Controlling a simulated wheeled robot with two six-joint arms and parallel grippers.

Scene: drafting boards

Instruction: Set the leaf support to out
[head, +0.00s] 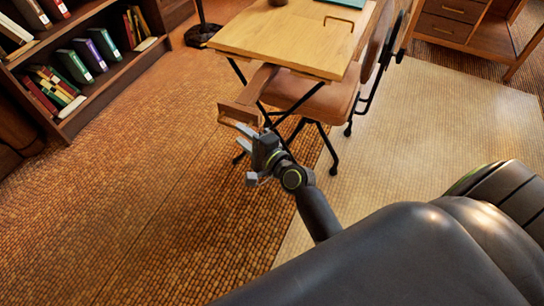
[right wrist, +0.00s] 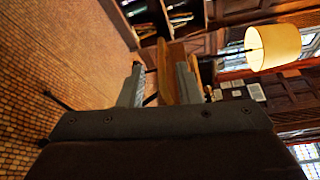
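A wooden drafting desk (head: 290,40) stands at the top centre of the head view on dark crossed legs. A narrow wooden piece, seemingly the leaf support (head: 257,88), sticks out from its near left edge and ends in a crosswise block. My right gripper (head: 245,152) is just below and in front of that block, its fingers apart. In the right wrist view a wooden piece (right wrist: 165,75) shows between the open fingers (right wrist: 160,88), closer to the right finger. I cannot tell whether a finger touches it. My left gripper is not in view.
A brown chair (head: 315,100) is tucked against the desk. A bookshelf (head: 100,85) stands at the left and a drawer cabinet (head: 455,20) at the top right. A lampshade (right wrist: 275,47) shows in the wrist view. The woven floor (head: 110,210) at left is clear.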

